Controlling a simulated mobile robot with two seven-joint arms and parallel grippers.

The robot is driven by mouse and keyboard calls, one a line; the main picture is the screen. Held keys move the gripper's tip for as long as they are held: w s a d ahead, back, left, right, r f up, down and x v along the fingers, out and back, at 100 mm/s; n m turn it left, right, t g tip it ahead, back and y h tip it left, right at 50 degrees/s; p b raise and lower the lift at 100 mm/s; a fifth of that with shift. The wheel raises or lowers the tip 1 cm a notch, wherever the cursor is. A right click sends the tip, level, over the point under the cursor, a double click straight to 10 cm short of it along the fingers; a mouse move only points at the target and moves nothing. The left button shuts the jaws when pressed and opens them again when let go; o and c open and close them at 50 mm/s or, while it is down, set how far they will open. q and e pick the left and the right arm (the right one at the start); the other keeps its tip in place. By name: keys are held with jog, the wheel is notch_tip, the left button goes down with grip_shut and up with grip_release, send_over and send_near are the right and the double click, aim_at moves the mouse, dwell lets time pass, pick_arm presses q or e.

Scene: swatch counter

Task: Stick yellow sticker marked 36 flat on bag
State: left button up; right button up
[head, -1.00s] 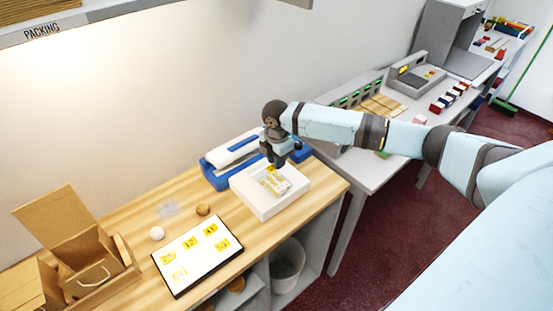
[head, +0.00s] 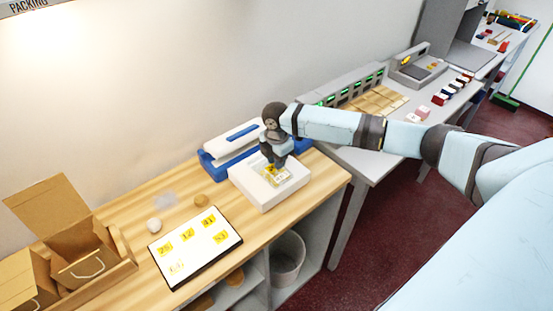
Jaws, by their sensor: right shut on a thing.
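My right gripper (head: 277,164) points down over a white block (head: 262,201) on the wooden counter. It is shut on a small yellow sticker (head: 270,170), mostly hidden by the fingers; its number cannot be read. A small pale bag (head: 282,177) with yellowish parts lies on top of the block, right under the fingertips. I cannot tell whether the sticker touches the bag. A white sheet (head: 208,256) with a dark edge lies left of the block. It bears several yellow numbered stickers and a pale outlined spot at its lower left. My left gripper is out of view.
A blue and white device (head: 232,144) stands just behind the block. A grey table (head: 362,162) with racks adjoins on the right.

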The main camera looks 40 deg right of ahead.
jog(key=shift+f, duration=0.45)
dwell(0.6)
grip_shut()
jog(key=shift+o, duration=1.7)
grip_release()
jog(key=shift+r, duration=0.1)
notch_tip(320, 180, up, 19)
jog(key=p, duration=0.5)
